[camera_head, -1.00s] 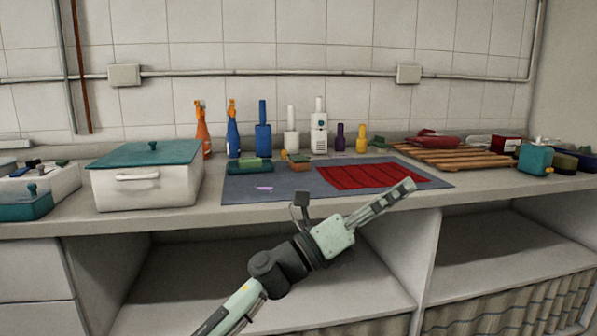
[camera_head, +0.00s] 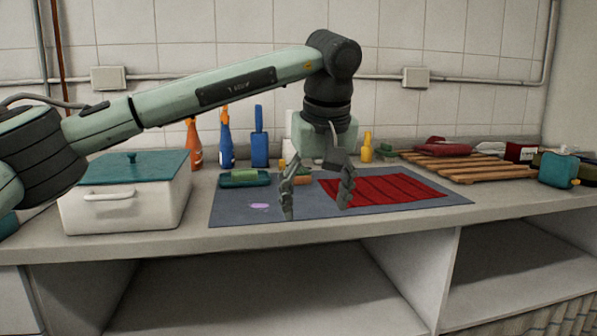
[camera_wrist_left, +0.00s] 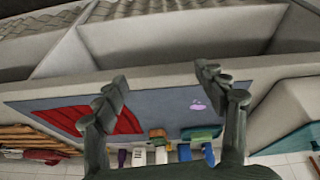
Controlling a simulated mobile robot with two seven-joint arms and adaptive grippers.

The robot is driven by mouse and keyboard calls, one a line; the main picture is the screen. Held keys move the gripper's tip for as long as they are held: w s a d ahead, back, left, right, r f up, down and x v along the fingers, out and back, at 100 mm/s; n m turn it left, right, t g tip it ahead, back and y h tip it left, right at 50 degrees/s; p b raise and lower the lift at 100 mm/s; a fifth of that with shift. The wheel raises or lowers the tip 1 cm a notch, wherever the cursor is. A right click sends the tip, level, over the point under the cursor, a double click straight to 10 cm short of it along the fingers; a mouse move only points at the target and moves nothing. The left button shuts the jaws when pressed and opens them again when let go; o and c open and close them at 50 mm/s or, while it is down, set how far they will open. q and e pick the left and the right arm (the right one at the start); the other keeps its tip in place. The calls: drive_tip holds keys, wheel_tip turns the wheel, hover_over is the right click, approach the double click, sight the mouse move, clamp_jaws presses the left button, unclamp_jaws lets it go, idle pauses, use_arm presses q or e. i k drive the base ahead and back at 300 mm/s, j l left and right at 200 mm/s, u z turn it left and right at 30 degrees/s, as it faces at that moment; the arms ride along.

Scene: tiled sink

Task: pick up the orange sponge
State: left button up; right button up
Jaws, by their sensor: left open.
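A small orange sponge with green on it (camera_head: 302,180) lies toward the back of the grey mat (camera_head: 235,208), partly covered by my left gripper in the head view. My left gripper (camera_head: 316,208) points down over the mat, open and empty, with a wide gap between its fingers. In the left wrist view, the open fingers (camera_wrist_left: 160,80) reach over the mat, and a small orange and green block, which looks like the sponge (camera_wrist_left: 157,134), shows low between them. I cannot tell the exact height above it. My right gripper is not in view.
A green item (camera_head: 244,178) lies left of the sponge, and a red cloth (camera_head: 385,190) lies right. Bottles, including a blue one (camera_head: 259,140), stand behind. A white box with a teal lid (camera_head: 125,205) is at left. A wooden rack (camera_head: 465,167) is at right. The front mat is mostly clear.

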sight(303, 177)
drive_tip(key=i, duration=1.2)
